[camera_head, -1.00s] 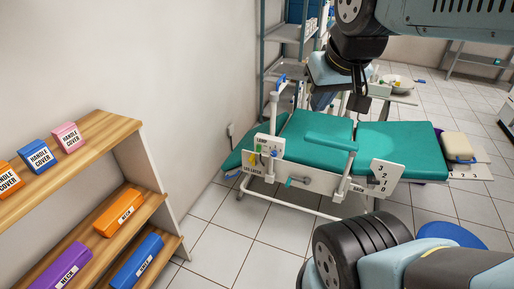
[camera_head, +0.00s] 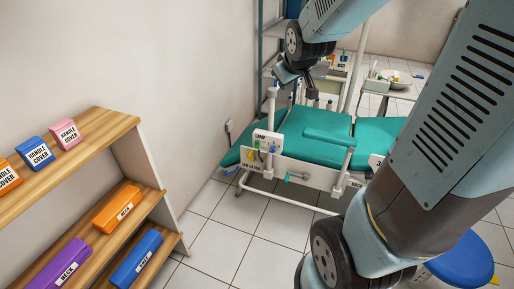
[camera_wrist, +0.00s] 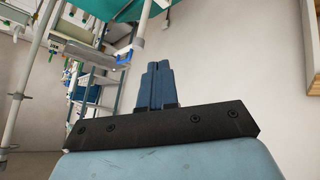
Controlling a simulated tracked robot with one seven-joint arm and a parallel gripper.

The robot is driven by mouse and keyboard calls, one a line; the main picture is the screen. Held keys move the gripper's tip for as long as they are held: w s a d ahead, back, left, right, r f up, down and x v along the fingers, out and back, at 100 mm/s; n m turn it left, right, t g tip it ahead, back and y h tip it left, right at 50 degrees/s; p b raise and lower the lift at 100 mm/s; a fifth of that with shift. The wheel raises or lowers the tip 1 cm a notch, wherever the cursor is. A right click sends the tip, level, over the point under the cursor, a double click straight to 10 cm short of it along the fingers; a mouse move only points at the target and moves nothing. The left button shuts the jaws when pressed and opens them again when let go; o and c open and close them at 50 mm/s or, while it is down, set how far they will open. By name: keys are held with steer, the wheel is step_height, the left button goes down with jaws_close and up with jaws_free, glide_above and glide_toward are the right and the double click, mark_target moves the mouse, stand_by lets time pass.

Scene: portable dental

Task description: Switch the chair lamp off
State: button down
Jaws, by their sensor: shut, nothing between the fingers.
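The small white box marked LAMP (camera_head: 266,141) sits at the left end of the chair's near side, with blue and other small coloured parts on its face. The teal dental chair (camera_head: 312,150) stretches behind it. My gripper (camera_head: 311,94) is above the chair's left part, to the right of and higher than the lamp box, apart from it. In the wrist view its two blue fingers (camera_wrist: 157,84) are together and empty. The lamp box cannot be made out in the wrist view, and the chair's right end is hidden by my arm in the head view.
A white post (camera_head: 272,110) stands beside the lamp box. A lever (camera_head: 296,177) and a label plate are on the chair's side. A wooden shelf (camera_head: 100,135) with coloured boxes stands left. A blue stool (camera_head: 462,262) is at the right. Floor between shelf and chair is clear.

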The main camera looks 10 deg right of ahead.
steer(key=w+f+n+t, duration=0.3)
steer(key=w+f+n, duration=0.3)
steer(key=w+f, duration=1.2)
steer(key=s+f+n+t+y, duration=0.1)
steer(key=s+f+n, duration=0.1)
steer(key=f, duration=1)
steer(key=s+f+n+t+y, duration=0.1)
steer(key=s+f+n+y, duration=0.1)
steer(key=f, duration=1)
steer(key=shift+s+a+f+n+t, duration=0.25)
steer(key=shift+s+a+n+t, duration=0.25)
steer(key=shift+n, duration=0.7)
steer(key=shift+d, duration=0.15)
glide_toward(257, 145)
steer(key=w+a+f, duration=0.2)
steer(key=w+f, duration=0.1)
steer(key=w, duration=0.1)
steer(key=shift+w+d+f, duration=0.25)
steer(key=shift+w+d, duration=0.05)
steer(key=shift+w, duration=0.1)
